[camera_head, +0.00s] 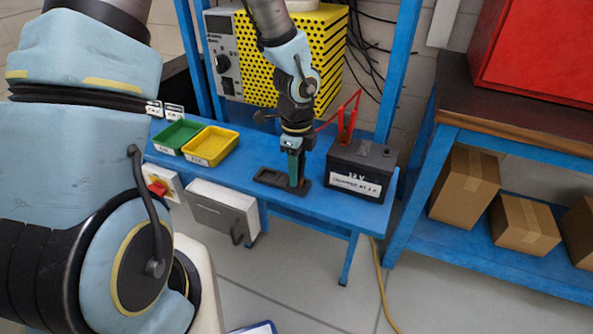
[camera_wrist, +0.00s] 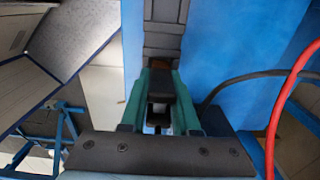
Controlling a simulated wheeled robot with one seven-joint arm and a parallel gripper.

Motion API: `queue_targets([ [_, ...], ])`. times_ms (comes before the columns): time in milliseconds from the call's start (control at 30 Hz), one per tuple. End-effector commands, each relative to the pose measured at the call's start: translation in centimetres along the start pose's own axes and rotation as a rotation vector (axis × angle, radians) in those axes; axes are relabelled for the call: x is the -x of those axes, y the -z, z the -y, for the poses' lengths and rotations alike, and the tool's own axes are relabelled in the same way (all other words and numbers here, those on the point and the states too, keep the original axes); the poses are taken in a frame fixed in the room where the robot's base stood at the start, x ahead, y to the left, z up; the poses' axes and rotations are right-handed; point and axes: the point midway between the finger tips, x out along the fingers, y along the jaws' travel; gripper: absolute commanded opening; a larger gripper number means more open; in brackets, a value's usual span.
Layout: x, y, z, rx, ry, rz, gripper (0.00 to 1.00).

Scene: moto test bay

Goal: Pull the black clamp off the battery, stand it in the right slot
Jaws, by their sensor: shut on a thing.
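My gripper (camera_head: 295,182) points down over the right part of the black two-slot holder (camera_head: 266,182) on the blue bench. Its green fingers are shut on the black clamp, which shows as a dark shape (camera_wrist: 158,88) between them in the wrist view. The fingers hide most of the clamp in the head view, and I cannot tell how deep it sits in the right slot. The left slot looks empty. The holder also shows in the wrist view (camera_wrist: 163,28). The dark battery (camera_head: 358,172) stands to the right, apart from my gripper, with a red clamp (camera_head: 346,128) on top.
A green bin (camera_head: 177,136) and a yellow bin (camera_head: 211,147) sit at the left on the bench (camera_head: 225,182). A yellow perforated box (camera_head: 320,60) stands behind. A black cable (camera_wrist: 235,80) and a red cable (camera_wrist: 283,95) run beside my gripper.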

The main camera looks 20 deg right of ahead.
Motion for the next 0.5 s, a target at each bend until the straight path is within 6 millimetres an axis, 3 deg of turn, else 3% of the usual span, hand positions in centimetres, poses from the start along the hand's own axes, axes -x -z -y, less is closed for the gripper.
queue_targets([
  [267,-0.46,0.0,0.01,0.0,0.0,0.0,0.0],
  [300,-0.46,0.0,0.01,0.0,0.0,0.0,0.31],
  [500,-0.41,0.0,0.01,0.0,0.0,0.0,0.53],
])
